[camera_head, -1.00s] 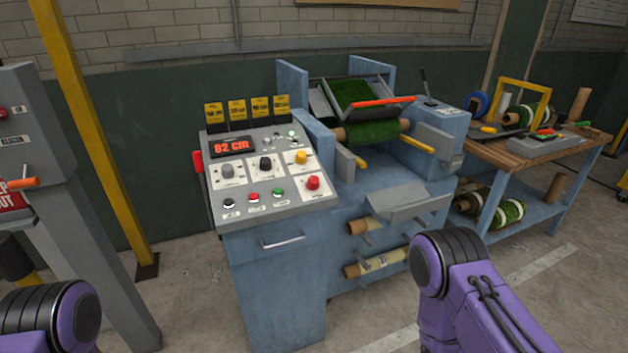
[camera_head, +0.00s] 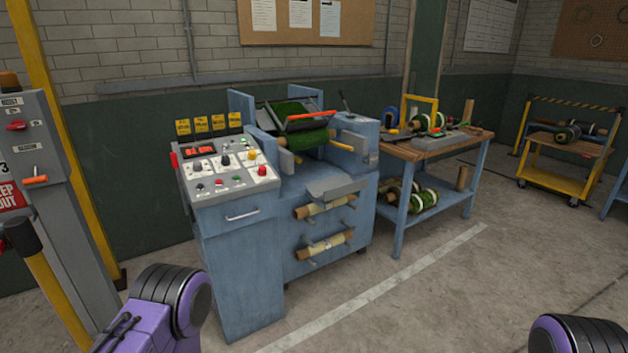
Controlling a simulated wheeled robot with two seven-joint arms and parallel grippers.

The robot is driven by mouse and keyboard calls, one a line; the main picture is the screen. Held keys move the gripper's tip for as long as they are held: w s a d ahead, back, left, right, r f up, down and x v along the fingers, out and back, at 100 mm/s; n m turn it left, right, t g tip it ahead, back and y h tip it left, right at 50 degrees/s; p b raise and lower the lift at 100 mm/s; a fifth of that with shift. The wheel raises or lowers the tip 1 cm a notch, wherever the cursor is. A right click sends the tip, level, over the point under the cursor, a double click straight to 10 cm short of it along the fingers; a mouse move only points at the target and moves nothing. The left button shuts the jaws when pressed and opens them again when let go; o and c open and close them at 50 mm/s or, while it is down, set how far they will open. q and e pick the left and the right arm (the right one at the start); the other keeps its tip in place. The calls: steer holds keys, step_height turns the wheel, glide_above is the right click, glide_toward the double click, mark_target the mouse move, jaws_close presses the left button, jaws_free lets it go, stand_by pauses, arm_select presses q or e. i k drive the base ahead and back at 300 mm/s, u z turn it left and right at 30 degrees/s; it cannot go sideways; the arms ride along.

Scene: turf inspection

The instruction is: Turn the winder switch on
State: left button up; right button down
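The grey control panel (camera_head: 188,183) sits on a blue cabinet beside the turf winding machine (camera_head: 300,200). It carries a red display (camera_head: 200,150), a black knob (camera_head: 226,160), a yellow knob (camera_head: 252,155) and a red knob (camera_head: 262,170). Small buttons line its front, including a red button (camera_head: 219,184) and a green button (camera_head: 237,180). The labels are too small to read, so I cannot tell which control is the winder switch. Only purple links of my arms show at the bottom. Neither gripper is in view, and nothing of mine touches the panel.
A grey box (camera_head: 70,220) with a red switch (camera_head: 17,125) and an orange handle (camera_head: 35,180) stands at left, near yellow posts. A wooden-topped bench (camera_head: 470,142) with turf rolls is right of the machine. A yellow cart (camera_head: 560,185) stands far right. The foreground floor is clear.

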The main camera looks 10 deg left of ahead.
mark_target(262, 170)
steer(key=z, duration=0.65)
steer(key=i, duration=1.45)
steer(key=u, duration=0.95)
steer(key=i, duration=0.6)
steer(key=u, duration=0.6)
